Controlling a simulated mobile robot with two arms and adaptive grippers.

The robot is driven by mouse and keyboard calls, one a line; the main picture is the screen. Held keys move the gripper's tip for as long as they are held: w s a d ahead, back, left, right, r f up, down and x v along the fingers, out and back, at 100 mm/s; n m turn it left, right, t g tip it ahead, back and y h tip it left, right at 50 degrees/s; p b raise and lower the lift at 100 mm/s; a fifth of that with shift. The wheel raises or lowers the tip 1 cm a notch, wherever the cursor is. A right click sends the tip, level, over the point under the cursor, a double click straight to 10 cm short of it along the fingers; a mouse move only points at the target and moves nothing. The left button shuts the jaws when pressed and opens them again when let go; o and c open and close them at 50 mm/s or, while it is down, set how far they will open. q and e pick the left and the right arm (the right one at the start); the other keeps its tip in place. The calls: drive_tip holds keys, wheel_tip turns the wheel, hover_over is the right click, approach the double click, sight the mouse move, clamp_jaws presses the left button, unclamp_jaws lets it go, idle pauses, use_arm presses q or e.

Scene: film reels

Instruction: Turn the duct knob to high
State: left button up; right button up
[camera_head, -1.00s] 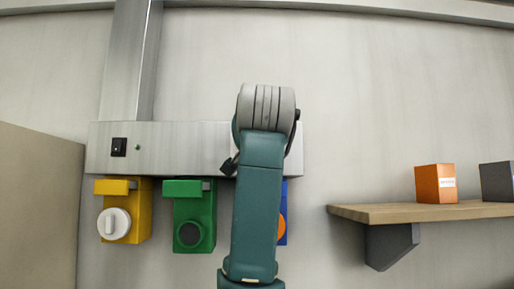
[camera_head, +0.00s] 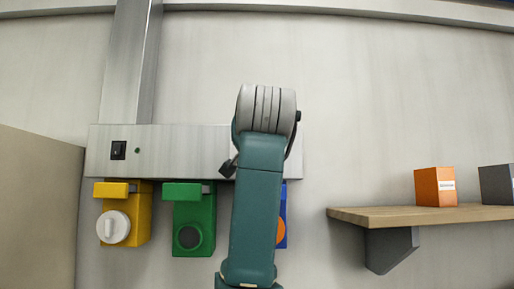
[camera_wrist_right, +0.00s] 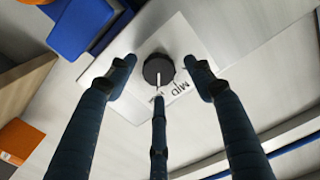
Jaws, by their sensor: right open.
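The black round duct knob (camera_wrist_right: 158,69) with a white pointer line shows in the right wrist view. It sits on a pale plate (camera_wrist_right: 182,42) with printed lettering, of which "MID" is readable and the rest is partly hidden by a finger. The white line points toward the lower finger, near the lettering. My right gripper (camera_wrist_right: 161,77) is open, its three fingers spread around the knob with gaps visible. In the head view my right arm hides the knob and gripper, in front of the metal duct box (camera_head: 190,150). My left gripper is not in view.
Yellow (camera_head: 137,227), green (camera_head: 194,214) and partly hidden blue (camera_head: 283,215) units hang under the duct box. A black switch (camera_head: 118,150) is on its left. A wooden shelf (camera_head: 390,216) at right carries an orange box (camera_head: 430,188) and a grey box (camera_head: 498,184).

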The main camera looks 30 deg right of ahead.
drive_tip(key=v, duration=1.1)
drive_tip(key=shift+s, duration=0.3)
